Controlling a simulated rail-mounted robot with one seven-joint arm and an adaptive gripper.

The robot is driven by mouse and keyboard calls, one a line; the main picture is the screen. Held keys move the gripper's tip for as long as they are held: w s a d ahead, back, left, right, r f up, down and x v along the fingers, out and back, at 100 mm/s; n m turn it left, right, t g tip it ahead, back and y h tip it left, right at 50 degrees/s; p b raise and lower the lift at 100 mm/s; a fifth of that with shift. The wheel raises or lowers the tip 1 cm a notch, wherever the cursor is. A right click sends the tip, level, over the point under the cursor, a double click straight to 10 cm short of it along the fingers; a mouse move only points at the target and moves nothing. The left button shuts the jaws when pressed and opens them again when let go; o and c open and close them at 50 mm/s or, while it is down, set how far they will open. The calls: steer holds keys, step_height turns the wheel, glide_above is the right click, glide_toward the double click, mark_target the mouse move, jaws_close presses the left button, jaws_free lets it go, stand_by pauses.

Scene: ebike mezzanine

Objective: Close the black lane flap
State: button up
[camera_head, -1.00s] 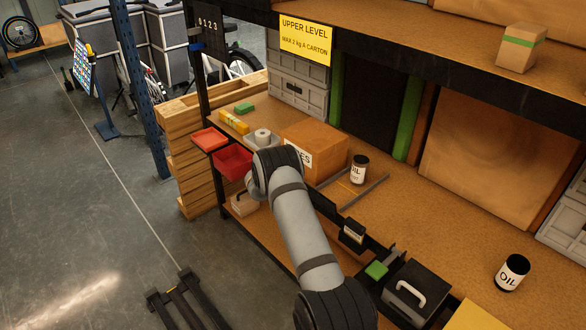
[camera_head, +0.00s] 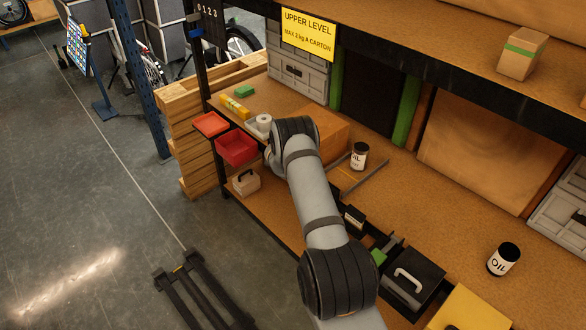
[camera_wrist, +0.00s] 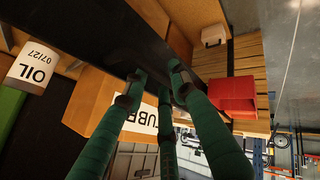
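A black upright panel (camera_head: 372,88) fills the opening between two green posts at the back of the bench in the head view. A black strip also runs along the bench's front edge. In the wrist view a broad dark panel (camera_wrist: 95,35) crosses the upper left; I cannot tell for certain which of these is the lane flap. My gripper (camera_wrist: 157,88) shows green fingers spread apart with nothing between them. Its fingertips overlap the dark panel's lower edge in the picture; contact cannot be told. In the head view my arm hides the gripper.
A carton (camera_head: 328,130), an oil can (camera_head: 359,156) and another oil can (camera_head: 503,259) stand on the bench. A red bin (camera_head: 237,148) hangs at its left end and shows in the wrist view (camera_wrist: 238,95). A black box with a handle (camera_head: 412,280) sits at the front.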

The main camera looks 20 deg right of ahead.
steer(key=v, duration=1.2)
steer(key=shift+d+f, duration=0.1)
steer(key=x, duration=0.4)
steer(key=b+x, duration=0.1)
steer(key=x, duration=0.7)
steer(key=shift+w+a+f, duration=0.15)
steer(key=shift+a+f, duration=0.1)
steer(key=shift+f, duration=0.1)
steer(key=shift+s+r+b, duration=0.25)
steer(key=shift+s+b, duration=0.05)
steer(key=shift+b, duration=0.45)
steer(key=shift+a+r, duration=0.1)
